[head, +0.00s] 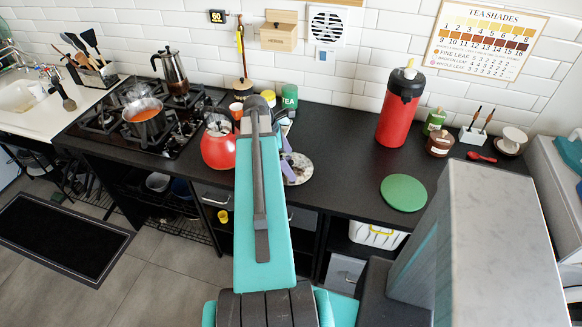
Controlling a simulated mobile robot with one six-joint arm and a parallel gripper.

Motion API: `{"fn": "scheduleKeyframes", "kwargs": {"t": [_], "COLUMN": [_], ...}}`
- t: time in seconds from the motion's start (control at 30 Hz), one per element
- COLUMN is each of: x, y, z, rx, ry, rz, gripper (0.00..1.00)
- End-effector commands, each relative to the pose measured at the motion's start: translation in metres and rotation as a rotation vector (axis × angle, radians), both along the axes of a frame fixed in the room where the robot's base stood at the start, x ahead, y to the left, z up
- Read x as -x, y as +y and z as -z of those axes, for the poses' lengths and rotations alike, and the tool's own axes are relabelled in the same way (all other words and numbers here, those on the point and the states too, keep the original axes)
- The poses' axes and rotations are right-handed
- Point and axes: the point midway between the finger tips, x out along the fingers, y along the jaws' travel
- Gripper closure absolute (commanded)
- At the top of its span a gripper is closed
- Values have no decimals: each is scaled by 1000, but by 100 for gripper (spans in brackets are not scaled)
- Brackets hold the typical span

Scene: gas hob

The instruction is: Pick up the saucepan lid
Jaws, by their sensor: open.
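I cannot pick out the saucepan lid for certain. A pale speckled round disc (299,169) lies on the dark counter just right of my arm, its left part hidden; I cannot tell whether it is the lid. The saucepan (146,118), with orange contents, stands uncovered on the hob at the left. A pale round shape (134,92) behind the saucepan is too small to make out. My gripper (288,160) is open at the disc's left edge, partly hidden behind my arm. I cannot tell whether it touches the disc.
A red kettle (217,147) stands close left of my arm, and a moka pot (172,73) at the hob's back. A green tea tin (289,97) is behind the disc. A red flask (399,108) and a green round mat (403,193) are right. Counter between disc and mat is clear.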

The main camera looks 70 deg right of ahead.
Motion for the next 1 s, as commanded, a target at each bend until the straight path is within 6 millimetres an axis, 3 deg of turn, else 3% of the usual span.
{"fn": "scheduleKeyframes", "kwargs": {"t": [0.67,1.0], "x": [2,2], "y": [-1,0], "z": [5,6], "rx": [0,-2], "ry": [0,0], "rz": [-1,-1], "gripper": [0,54]}}
